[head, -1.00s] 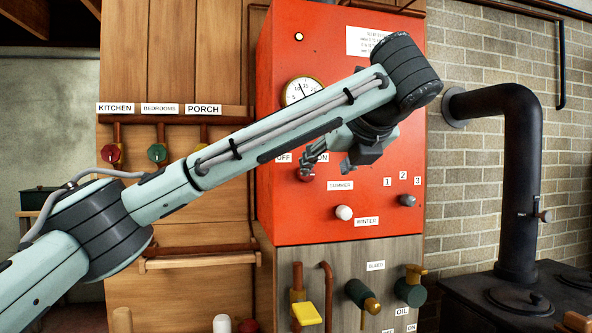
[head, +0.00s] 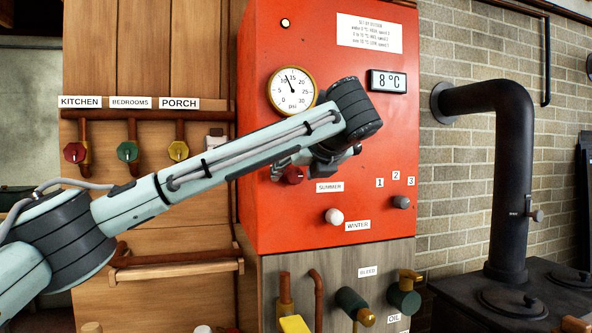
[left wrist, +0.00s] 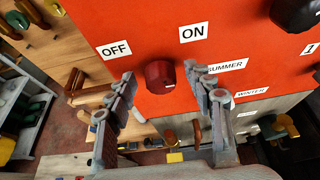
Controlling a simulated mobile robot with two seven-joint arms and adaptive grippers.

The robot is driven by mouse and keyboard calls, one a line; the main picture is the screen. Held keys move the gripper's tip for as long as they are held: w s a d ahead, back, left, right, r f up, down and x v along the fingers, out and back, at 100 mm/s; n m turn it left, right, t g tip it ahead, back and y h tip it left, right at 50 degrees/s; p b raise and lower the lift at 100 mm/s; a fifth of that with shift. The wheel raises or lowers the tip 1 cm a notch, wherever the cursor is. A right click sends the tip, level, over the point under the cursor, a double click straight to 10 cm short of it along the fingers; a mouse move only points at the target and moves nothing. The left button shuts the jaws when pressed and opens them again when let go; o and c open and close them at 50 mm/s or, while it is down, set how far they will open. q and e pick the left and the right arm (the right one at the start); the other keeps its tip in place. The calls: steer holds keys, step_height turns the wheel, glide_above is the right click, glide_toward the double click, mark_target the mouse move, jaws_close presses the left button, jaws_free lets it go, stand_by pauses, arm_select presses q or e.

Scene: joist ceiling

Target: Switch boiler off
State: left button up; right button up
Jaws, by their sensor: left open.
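The boiler is a tall red cabinet (head: 375,120) in the middle of the head view. Its red round knob (left wrist: 160,74) shows in the left wrist view, below and between the OFF label (left wrist: 115,48) and the ON label (left wrist: 193,32). In the head view the knob (head: 292,175) is partly covered by my left gripper, and my arm hides both labels. My left gripper (left wrist: 158,72) is open and empty, its two fingers either side of the knob in the wrist picture. I cannot tell whether they touch it. My right gripper is not in view.
A white knob (head: 334,216) by SUMMER/WINTER and a grey numbered knob (head: 401,202) sit close by on the panel. Below are a yellow handle (head: 294,324) and green valves (head: 352,302).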

arm_select(q)
steer(key=shift+c, duration=0.2)
steer(key=c, duration=1.1)
